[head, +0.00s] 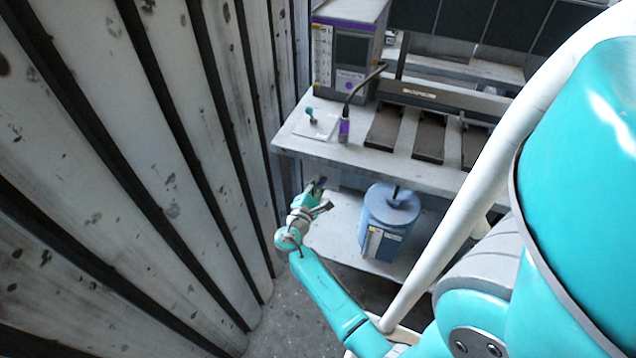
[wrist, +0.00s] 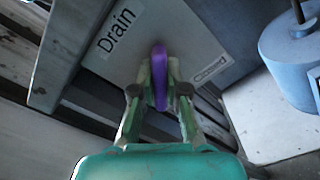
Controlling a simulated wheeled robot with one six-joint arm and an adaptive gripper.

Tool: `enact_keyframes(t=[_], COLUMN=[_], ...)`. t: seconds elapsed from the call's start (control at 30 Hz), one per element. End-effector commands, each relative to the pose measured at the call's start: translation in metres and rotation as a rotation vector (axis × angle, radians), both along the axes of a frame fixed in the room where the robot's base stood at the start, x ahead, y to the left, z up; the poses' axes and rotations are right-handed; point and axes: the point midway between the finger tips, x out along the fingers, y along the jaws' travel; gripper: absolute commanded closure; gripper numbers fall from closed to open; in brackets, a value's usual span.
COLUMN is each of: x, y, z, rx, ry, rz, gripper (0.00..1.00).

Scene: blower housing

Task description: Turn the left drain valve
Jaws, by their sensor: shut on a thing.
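The drain valve shows in the wrist view as a purple handle (wrist: 158,58), standing upright in the picture in front of a grey panel (wrist: 195,40) with a "Drain" label (wrist: 117,30). My gripper (wrist: 159,92) has its two fingers on either side of the handle and is shut on it. In the head view my gripper (head: 320,193) is low, by the left front of the bench and below its top. I cannot make out the valve there. The valve's stem is hidden behind the handle and fingers.
A blue canister (head: 388,222) stands on the lower shelf (head: 335,225), right of my gripper. The bench top (head: 365,156) is above, bearing a grey instrument box (head: 347,50) and a purple-handled probe (head: 344,131). A corrugated wall (head: 130,150) is close on the left.

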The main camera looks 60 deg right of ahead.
Motion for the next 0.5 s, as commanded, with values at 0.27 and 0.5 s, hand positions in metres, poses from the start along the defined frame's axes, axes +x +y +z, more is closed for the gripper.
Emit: enact_keyframes(t=[0.27,0.5], x=[-0.0004,-0.0005], y=[0.0001,0.0002], z=[-0.0005,-0.0008], rx=[0.020,0.037], ry=[-0.259,-0.474], rz=[0.000,0.000], gripper=[1.00,1.00])
